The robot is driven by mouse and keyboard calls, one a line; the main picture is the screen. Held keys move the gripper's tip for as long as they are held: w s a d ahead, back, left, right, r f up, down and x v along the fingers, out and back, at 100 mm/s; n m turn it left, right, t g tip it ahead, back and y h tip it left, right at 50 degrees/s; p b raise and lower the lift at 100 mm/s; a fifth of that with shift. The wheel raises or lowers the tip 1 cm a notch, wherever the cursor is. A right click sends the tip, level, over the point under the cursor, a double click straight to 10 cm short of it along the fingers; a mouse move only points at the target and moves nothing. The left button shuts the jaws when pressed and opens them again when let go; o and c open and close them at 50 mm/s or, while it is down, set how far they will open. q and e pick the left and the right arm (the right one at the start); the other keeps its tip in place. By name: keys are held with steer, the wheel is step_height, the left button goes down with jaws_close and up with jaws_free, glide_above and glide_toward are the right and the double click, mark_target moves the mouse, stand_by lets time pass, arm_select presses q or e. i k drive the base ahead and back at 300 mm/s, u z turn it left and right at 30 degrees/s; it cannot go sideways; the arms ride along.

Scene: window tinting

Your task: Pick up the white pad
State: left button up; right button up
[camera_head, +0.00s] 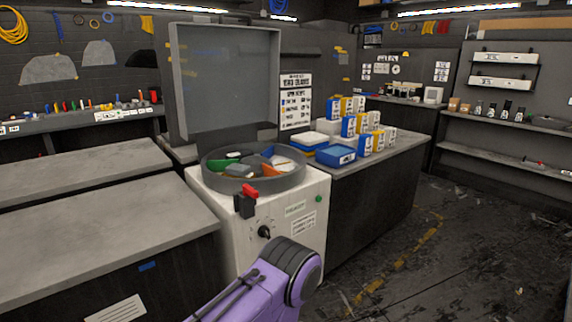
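A round grey tub (213,180) sits on top of a white machine cabinet (312,220). Several small pads lie in it. A white pad (281,162) is at the right inside of the tub, near orange and blue pieces; its lower edge is partly covered. A green pad (224,164), an orange pad (270,170) and grey pads (241,170) lie around it. One of my purple arms shows at the bottom centre, in front of the cabinet. Neither gripper's fingers can be seen.
A raised grey panel (225,80) stands behind the tub. A red and black part (246,202) is on the tub's front. Grey benches (85,240) lie left. A counter (390,150) with a blue tray (335,155) and several boxes lies right. The right floor is open.

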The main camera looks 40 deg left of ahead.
mark_target(234, 169)
steer(key=z, duration=0.1)
steer(key=i, duration=1.2)
steer(key=u, duration=0.65)
steer(key=i, duration=0.8)
steer(key=u, duration=0.85)
